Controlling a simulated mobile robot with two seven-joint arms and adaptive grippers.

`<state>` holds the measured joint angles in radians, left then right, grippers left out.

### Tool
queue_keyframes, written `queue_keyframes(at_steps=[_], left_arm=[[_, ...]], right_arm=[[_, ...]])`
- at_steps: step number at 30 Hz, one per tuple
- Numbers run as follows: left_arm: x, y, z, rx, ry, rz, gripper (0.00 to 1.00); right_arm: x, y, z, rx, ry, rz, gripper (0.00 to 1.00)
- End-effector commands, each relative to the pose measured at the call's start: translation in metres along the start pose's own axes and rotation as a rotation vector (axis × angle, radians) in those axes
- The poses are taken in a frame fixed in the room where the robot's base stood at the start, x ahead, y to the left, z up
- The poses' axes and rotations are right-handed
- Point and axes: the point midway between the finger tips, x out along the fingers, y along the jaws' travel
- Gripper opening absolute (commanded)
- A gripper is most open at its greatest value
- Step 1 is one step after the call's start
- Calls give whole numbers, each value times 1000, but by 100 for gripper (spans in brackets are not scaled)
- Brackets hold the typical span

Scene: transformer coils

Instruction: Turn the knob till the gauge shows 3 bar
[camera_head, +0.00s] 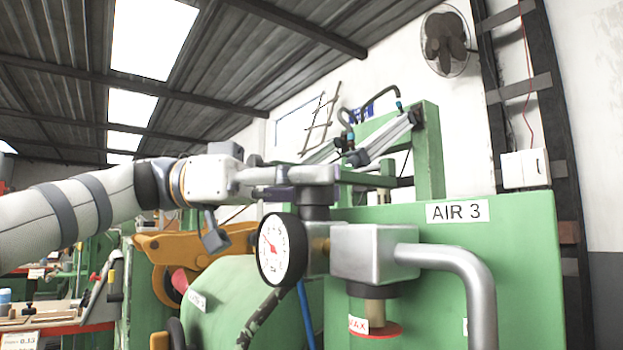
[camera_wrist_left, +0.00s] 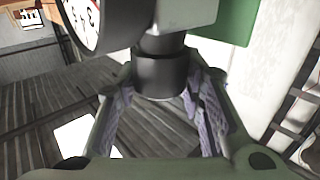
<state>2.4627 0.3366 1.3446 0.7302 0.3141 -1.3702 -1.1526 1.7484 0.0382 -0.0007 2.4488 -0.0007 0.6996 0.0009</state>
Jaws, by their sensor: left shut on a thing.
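The pressure gauge (camera_head: 274,249) has a white round face, a black rim and a red needle pointing to the upper left. Its numbers are too small to read the pressure surely. In the left wrist view, part of the gauge face (camera_wrist_left: 84,22) shows at the top left, cut off by the frame. My left gripper (camera_head: 312,188) reaches in level from the left and is shut on the knob. In the left wrist view its pads stand on both sides of the knob (camera_wrist_left: 161,76).
A thick grey pipe (camera_head: 468,275) bends down from the regulator's right side. The green machine (camera_head: 530,250) with the AIR 3 label (camera_head: 457,211) stands behind. An orange machine part (camera_head: 190,243) lies below my left arm. A blue hose (camera_head: 305,315) hangs below the gauge.

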Motion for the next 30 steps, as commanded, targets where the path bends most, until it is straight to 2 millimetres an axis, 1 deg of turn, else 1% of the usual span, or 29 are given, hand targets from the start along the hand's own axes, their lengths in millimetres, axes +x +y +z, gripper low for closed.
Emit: queue_keyframes(at_steps=[4, 5, 6, 7, 15, 17, 20, 24, 27, 30], left_arm=[[1, 0, 2, -1, -4, 3, 7], [1, 0, 1, -1, -4, 3, 40], [1, 0, 1, -1, -4, 3, 49], [1, 0, 1, -1, -3, 3, 55], [0, 0, 0, 0, -1, 1, 56], [-3, 0, 0, 0, -1, 0, 56], [-19, -1, 0, 0, 1, -3, 56], [-52, -1, 1, 0, 0, -4, 56], [-64, -1, 0, -1, 0, 0, 56], [-72, 0, 0, 0, -1, 1, 56]], right_arm=[[0, 0, 0, 0, 0, 0, 0], [0, 0, 0, 0, 0, 0, 0], [0, 0, 0, 0, 0, 0, 0], [0, 0, 0, 0, 0, 0, 0], [0, 0, 0, 0, 0, 0, 0], [0, 0, 0, 0, 0, 0, 0], [0, 0, 0, 0, 0, 0, 0], [0, 0, 0, 0, 0, 0, 0], [0, 0, 0, 0, 0, 0, 0], [0, 0, 0, 0, 0, 0, 0]])
